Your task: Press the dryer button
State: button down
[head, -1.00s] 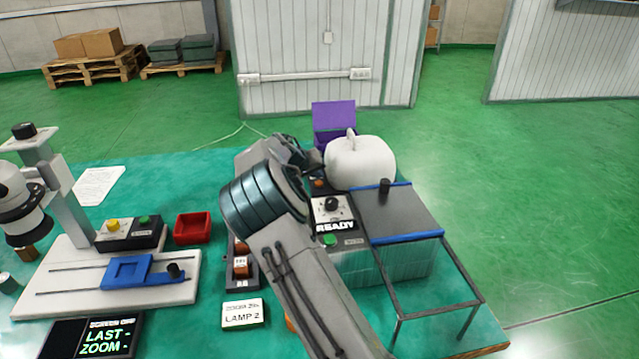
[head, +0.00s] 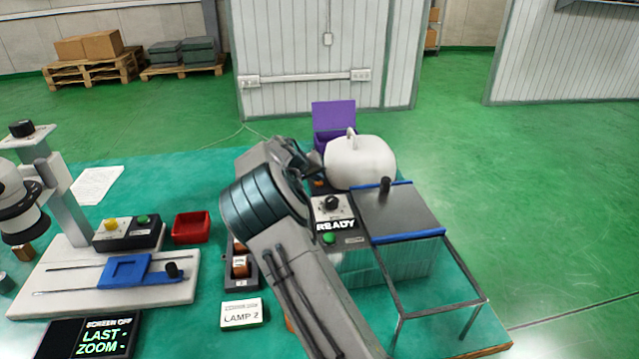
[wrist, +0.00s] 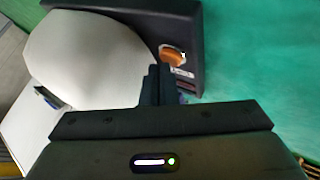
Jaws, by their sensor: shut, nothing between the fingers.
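The dryer (head: 362,165) is a white rounded body on a dark base, at the back of the bench, right of my arm. Its orange round button (wrist: 172,56) shows on the dark base in the wrist view. A sliver of orange (head: 319,184) shows below my gripper in the head view. My gripper (head: 317,174) is shut and empty, beside the dryer's left side. In the wrist view its fingertips (wrist: 160,72) are just left of and below the button. I cannot tell whether they touch the base. Part of the base is hidden by the fingers.
A purple open box (head: 333,118) stands behind the dryer. A unit reading READY (head: 334,226) with a green button and a dark-topped frame (head: 400,212) stand in front. A red tray (head: 191,228) and a microscope stand (head: 65,205) are left of my arm.

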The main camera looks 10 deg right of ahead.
aim_at(317, 185)
jog(key=shift+f, duration=0.3)
jog(key=shift+r, duration=0.1)
dwell(0.3)
jog(key=shift+r, duration=0.8)
jog(key=shift+r+p, duration=1.45)
jog(key=shift+r, duration=1.1)
